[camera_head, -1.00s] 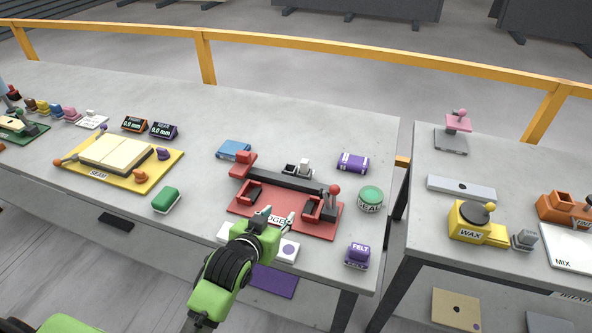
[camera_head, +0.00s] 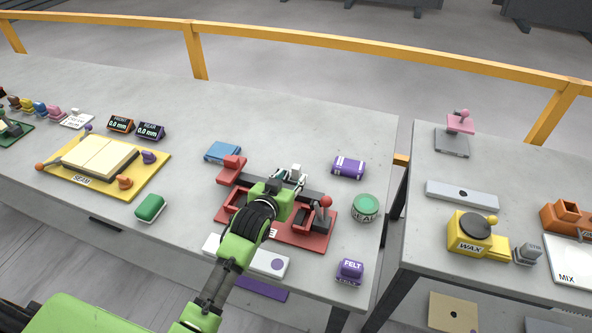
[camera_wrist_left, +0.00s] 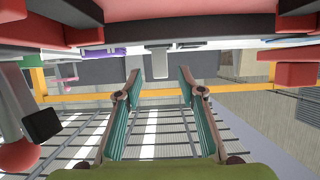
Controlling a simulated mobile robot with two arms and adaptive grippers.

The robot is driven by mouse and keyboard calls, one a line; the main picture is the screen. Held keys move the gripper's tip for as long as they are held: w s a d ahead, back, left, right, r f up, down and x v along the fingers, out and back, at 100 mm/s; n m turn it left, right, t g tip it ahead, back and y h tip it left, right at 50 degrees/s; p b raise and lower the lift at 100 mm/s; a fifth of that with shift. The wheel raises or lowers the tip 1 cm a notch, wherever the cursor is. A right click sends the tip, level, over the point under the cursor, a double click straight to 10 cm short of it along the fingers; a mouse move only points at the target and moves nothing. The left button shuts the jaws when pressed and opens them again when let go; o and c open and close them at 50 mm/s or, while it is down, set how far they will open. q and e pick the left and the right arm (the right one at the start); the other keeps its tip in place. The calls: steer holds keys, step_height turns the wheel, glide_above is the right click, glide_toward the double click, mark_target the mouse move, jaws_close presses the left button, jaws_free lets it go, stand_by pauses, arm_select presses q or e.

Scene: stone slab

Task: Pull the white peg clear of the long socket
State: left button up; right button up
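The white peg (camera_head: 296,168) stands upright behind the dark bar of the red edge fixture (camera_head: 312,238). The long socket around it is mostly hidden by my left gripper (camera_head: 288,180), which reaches over the fixture from the front. In the left wrist view, the gripper's teal-padded fingers (camera_wrist_left: 160,92) are spread apart with nothing held between them. A pale upright shape, likely the white peg (camera_wrist_left: 160,58), shows ahead, between the fingertips. I cannot tell whether a finger touches it. My right gripper is in neither view.
The fixture's red-ball lever (camera_head: 325,203) rises at its right end. A blue block (camera_head: 222,151) lies behind left, a purple roll (camera_head: 348,168) behind right, and a green round tin (camera_head: 365,207) at the right. The tabletop farther back is clear.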

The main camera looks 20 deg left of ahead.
mark_target(295, 173)
arm_select(q)
steer(key=x, duration=0.4)
steer(key=shift+w, duration=0.3)
steer(key=shift+w+f, duration=0.3)
steer(key=shift+w, duration=0.4)
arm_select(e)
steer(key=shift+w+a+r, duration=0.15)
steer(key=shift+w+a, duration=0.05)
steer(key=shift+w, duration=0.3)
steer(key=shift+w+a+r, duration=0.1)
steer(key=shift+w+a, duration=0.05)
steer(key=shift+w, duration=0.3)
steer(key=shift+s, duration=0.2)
arm_select(q)
jaws_close()
